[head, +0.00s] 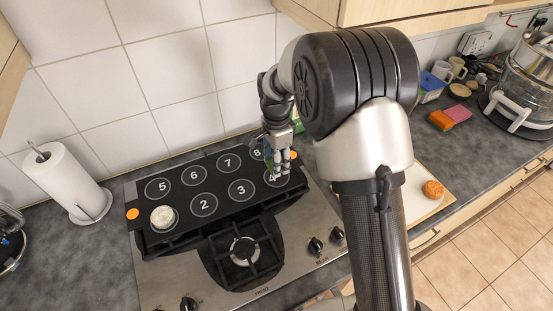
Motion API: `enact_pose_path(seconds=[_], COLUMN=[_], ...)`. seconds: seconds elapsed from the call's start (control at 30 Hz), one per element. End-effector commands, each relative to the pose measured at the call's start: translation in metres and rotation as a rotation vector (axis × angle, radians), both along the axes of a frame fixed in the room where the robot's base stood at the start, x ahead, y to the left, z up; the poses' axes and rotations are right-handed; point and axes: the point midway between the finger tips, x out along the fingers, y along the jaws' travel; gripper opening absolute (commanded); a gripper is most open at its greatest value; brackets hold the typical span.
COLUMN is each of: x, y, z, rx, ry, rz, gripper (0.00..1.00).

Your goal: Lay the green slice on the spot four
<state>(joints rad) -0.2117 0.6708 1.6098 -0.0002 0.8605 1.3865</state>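The black board (225,215) with numbered white circles lies over the hob. Spot four (270,178) is at the right end of its front row, partly covered by my gripper (280,176). My gripper points down just above that spot. Its fingers are small here, and I cannot tell whether they are open or shut. A bit of green (268,163) shows at the left of the fingers; I cannot tell whether it is the green slice. A round whitish slice (162,217) lies on the front-left spot and hides its number.
A paper towel roll (68,180) stands left of the hob. A cutting board (418,207) with a round orange-brown item (433,189) is at right, partly behind my arm. Sponges (449,117), mugs (448,69) and a large pot (530,65) stand farther right. Spots two and three are bare.

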Motion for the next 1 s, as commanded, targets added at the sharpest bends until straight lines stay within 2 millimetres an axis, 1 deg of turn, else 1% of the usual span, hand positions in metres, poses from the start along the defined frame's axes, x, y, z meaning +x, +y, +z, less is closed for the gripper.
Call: enact_pose_path(seconds=[0.1, 0.5, 0.67, 1.0], x=[0.000, 0.000, 0.000, 0.000], y=[0.000, 0.000, 0.000, 0.000], z=[-0.009, -0.031, -0.035, -0.035], rx=[0.000, -0.002, -0.001, -0.001], ry=[0.001, 0.001, 0.001, 0.001], rz=[0.000, 0.000, 0.000, 0.000], gripper=[0.17, 0.17, 0.17, 0.17])
